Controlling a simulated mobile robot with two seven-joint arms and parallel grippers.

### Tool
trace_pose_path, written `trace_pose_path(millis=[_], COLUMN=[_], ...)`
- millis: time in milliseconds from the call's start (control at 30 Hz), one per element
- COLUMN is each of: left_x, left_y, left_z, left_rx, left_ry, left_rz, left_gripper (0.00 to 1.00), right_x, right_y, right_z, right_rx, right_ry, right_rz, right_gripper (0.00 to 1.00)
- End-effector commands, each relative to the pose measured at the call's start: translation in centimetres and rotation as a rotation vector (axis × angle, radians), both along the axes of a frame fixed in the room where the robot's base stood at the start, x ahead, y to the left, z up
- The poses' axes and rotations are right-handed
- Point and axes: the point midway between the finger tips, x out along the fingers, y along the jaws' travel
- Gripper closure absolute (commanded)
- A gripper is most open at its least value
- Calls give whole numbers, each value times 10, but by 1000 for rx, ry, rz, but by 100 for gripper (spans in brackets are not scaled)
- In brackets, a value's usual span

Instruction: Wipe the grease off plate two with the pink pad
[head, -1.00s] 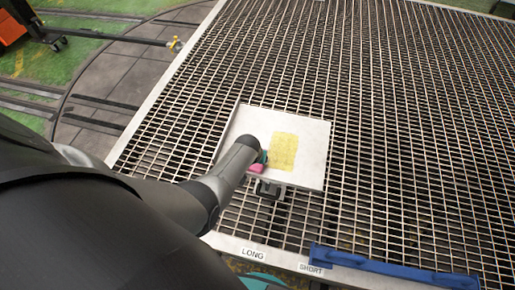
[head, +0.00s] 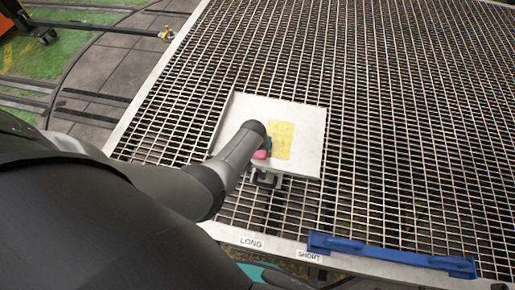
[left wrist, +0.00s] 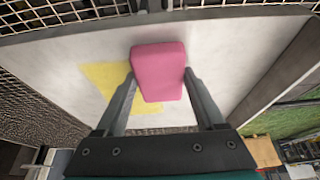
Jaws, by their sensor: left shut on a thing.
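A white plate (head: 309,119) stands on the metal grating, with a yellow grease patch (head: 282,140) near its middle. No number shows on it. My left gripper (head: 262,150) is over the plate at the left side of the patch, its fingers mostly hidden by my arm. In the left wrist view it is shut on the pink pad (left wrist: 158,70), which also shows in the head view (head: 261,155). The pad overlaps the right part of the yellow patch (left wrist: 105,78) in the wrist view. I cannot tell whether it touches the plate. My right gripper is not in view.
The grating (head: 400,120) spreads clear to the right and back. A blue bar (head: 390,255) lies along the front rail, near labels LONG (head: 251,243) and SHORT (head: 309,255). A bracket (head: 265,180) sits at the plate's near edge. An orange cart (head: 30,18) stands far left.

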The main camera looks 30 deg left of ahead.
Motion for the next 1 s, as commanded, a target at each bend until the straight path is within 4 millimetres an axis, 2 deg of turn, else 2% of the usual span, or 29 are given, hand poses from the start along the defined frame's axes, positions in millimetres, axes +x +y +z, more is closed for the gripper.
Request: trace_pose_path(millis=[33,333,600,833,1000], left_x=[5,17,39,48,63], left_y=[2,4,11,13,17], left_z=[-2,-1,-5,-3,-4], left_rx=[0,1,2,1,1], left_ry=[-1,-2,-3,-2,-3], left_rz=[0,-1,-1,0,0], left_gripper=[73,73,73,73,73], right_x=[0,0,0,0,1], right_y=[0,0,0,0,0], right_z=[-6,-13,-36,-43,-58], right_rx=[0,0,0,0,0], right_ry=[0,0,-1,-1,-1], right_rz=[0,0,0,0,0], right_gripper=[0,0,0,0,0])
